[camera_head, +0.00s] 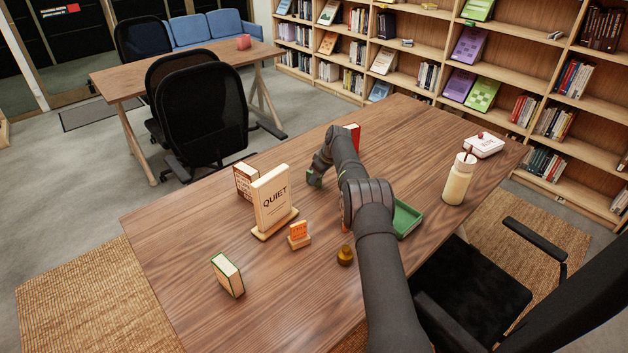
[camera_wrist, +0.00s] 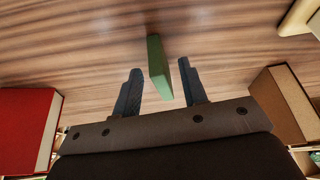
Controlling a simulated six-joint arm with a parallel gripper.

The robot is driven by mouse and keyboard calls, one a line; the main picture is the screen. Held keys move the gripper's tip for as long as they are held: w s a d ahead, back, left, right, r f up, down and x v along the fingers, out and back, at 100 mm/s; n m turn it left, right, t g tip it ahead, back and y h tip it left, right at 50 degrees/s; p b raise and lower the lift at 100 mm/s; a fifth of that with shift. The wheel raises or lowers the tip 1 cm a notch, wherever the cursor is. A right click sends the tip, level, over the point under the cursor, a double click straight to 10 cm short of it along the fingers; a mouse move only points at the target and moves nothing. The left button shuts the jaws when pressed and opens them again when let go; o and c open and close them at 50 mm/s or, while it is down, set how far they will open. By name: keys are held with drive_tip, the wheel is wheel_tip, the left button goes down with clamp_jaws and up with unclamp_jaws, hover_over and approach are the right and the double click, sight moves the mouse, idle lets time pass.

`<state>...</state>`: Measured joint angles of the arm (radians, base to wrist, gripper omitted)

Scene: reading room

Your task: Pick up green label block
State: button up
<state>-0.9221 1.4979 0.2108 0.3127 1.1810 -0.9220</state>
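The green label block (camera_wrist: 158,68) shows in the wrist view as a narrow green slab, seen from above. It lies between the two dark fingers of my gripper (camera_wrist: 160,70). The fingers are open, with a gap on each side of the block. In the head view my gripper (camera_head: 316,176) is low over the middle of the wooden table, and a bit of green shows at its tip. My arm hides much of that area.
A red book (camera_wrist: 25,125) and a brown book (camera_wrist: 290,105) flank my gripper. The QUIET sign (camera_head: 271,202), orange card stand (camera_head: 299,236), brass bell-like object (camera_head: 345,256), green tray (camera_head: 406,219) and cream bottle (camera_head: 458,180) stand on the table (camera_head: 190,235).

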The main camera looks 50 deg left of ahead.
drive_tip(key=shift+x, duration=0.95)
clamp_jaws()
drive_tip(key=shift+r, duration=0.2)
